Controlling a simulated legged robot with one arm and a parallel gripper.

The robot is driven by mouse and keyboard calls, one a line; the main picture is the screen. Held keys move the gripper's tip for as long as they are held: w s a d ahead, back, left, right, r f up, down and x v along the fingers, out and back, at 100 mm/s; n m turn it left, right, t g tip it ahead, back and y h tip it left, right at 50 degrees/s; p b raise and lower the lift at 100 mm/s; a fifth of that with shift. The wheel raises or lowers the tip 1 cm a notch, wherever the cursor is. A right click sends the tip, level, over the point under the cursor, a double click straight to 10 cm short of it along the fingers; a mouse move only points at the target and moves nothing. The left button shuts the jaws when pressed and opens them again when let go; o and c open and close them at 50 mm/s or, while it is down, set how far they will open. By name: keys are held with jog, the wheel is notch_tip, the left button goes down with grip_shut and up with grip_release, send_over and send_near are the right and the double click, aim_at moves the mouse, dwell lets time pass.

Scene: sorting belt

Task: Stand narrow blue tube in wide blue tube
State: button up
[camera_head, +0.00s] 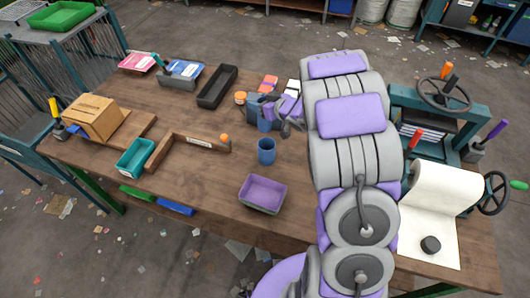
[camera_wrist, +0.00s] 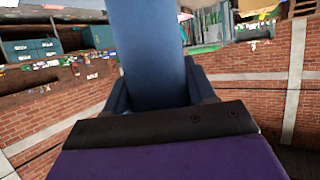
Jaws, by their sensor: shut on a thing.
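The wide blue tube (camera_head: 266,154) stands upright on the wooden table, left of my arm, with its open top showing. My gripper (camera_head: 276,121) is behind it in the head view and is shut on the narrow blue tube (camera_head: 264,124). The narrow tube looks roughly upright and appears just behind and above the wide tube, apart from it. In the wrist view the narrow tube (camera_wrist: 148,55) fills the middle, between the jaws. The wide tube cannot be made out there, and the narrow tube's lower end is hard to tell.
A purple tray (camera_head: 263,195) stands in front of the wide tube. A wooden corner piece (camera_head: 190,143) and a teal tray (camera_head: 135,158) lie left. Bare tabletop surrounds the wide tube.

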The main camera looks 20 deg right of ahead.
aim_at(263, 130)
jog(key=f+b, duration=0.1)
jog(key=f, duration=0.3)
jog(key=f+b, duration=0.1)
jog(key=f, duration=0.3)
jog(key=s+f+b, duration=0.1)
jog(key=f, duration=0.3)
jog(key=shift+s+d+f, duration=0.1)
jog(key=shift+d+f, duration=0.15)
jog(key=shift+f, duration=0.1)
jog(key=shift+f+b, duration=0.75)
jog(key=shift+f, duration=1.4)
jog(key=shift+f, duration=0.3)
jog(key=o, duration=1.3)
jog(key=shift+r, duration=0.15)
